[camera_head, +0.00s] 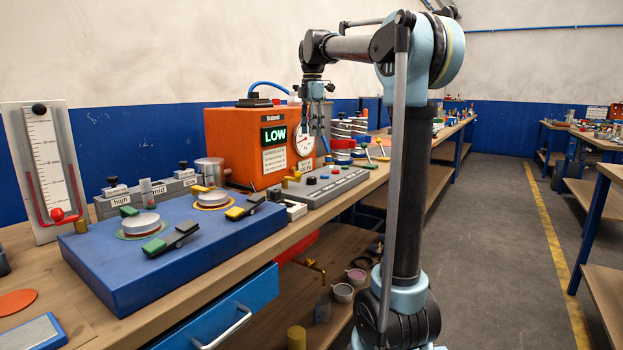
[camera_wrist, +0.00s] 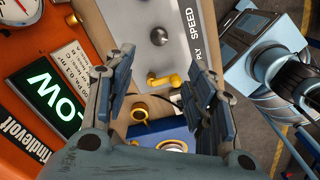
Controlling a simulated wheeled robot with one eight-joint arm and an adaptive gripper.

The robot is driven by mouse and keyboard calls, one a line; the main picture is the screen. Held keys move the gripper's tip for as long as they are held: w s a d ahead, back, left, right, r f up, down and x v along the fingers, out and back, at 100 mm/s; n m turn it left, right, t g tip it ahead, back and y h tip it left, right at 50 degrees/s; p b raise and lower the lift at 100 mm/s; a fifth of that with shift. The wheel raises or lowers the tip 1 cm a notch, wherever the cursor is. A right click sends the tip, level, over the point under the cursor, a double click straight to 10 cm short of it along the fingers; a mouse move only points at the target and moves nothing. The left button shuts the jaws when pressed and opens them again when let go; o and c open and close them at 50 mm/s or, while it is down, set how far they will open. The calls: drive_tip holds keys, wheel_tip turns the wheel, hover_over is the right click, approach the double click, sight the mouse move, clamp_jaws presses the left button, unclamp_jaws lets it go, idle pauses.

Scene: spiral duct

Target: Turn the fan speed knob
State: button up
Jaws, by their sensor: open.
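In the wrist view a grey panel (camera_wrist: 176,14) carries the printed word SPEED and part of another word ending in PLY. The panel also shows in the head view (camera_head: 345,187), low on the bench, with several small coloured controls. My gripper (camera_wrist: 156,58) is open and empty. Its fingers stand apart on either side of the view towards the panel. In the head view my gripper (camera_head: 316,108) hangs above the bench, in front of the orange box.
The orange box (camera_head: 232,150) with a lit LOW sign (camera_head: 274,136) and a round gauge (camera_head: 304,143) stands behind the panel. A blue board (camera_head: 120,290) with clamps lies at left. Brass parts (camera_wrist: 165,80) lie near the panel's end.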

sight(312, 178)
wheel_tip(312, 178, down, 17)
drive_tip(key=shift+w+a+f, duration=0.1)
idle(0.7)
drive_tip(key=shift+c, duration=0.5)
drive_tip(key=c, duration=1)
